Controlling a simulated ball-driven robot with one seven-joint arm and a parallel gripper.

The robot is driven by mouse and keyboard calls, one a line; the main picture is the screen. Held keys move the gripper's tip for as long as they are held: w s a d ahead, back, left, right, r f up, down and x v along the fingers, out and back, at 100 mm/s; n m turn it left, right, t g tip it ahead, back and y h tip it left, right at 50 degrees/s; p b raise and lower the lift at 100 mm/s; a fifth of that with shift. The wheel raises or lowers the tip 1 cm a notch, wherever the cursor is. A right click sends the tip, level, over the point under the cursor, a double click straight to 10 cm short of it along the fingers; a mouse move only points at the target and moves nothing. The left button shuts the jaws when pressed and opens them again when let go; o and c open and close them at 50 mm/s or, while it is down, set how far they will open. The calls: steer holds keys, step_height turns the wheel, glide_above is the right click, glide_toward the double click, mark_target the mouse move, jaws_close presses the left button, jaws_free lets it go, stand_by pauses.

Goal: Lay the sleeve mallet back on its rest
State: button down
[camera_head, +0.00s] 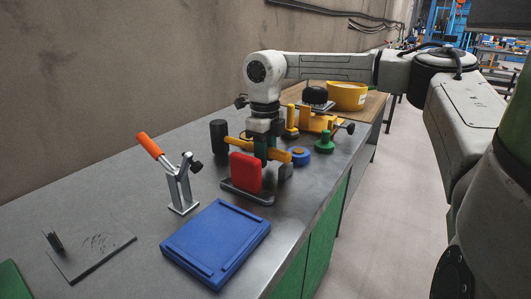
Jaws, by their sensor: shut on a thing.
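The sleeve mallet appears as a yellow-orange handle (243,145) lying roughly level, with a black cylindrical head (218,136) at its left end. My gripper (263,154) points down and is shut on the handle. The fingertips are partly hidden behind a red block (245,172). A dark low base (255,197) under the red block may be the rest, but I cannot tell for sure. Whether the handle touches anything below it is hidden.
A blue case (215,243) lies in front. A grey clamp with an orange handle (180,190) stands left. A blue ring (300,155), a green knobbed piece (324,142), a yellow fixture (316,121) and a yellow bowl (346,96) stand right and behind. The bench's left middle is clear.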

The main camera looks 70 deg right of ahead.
steer(key=shift+f, duration=0.35)
stand_by(0.3)
steer(key=c, duration=0.7)
jaws_free()
steer(key=shift+c, duration=0.2)
steer(key=shift+f, duration=0.1)
steer(key=shift+w+r+p, duration=0.1)
steer(key=shift+r+p, duration=2.8)
steer(key=shift+r, duration=1.15)
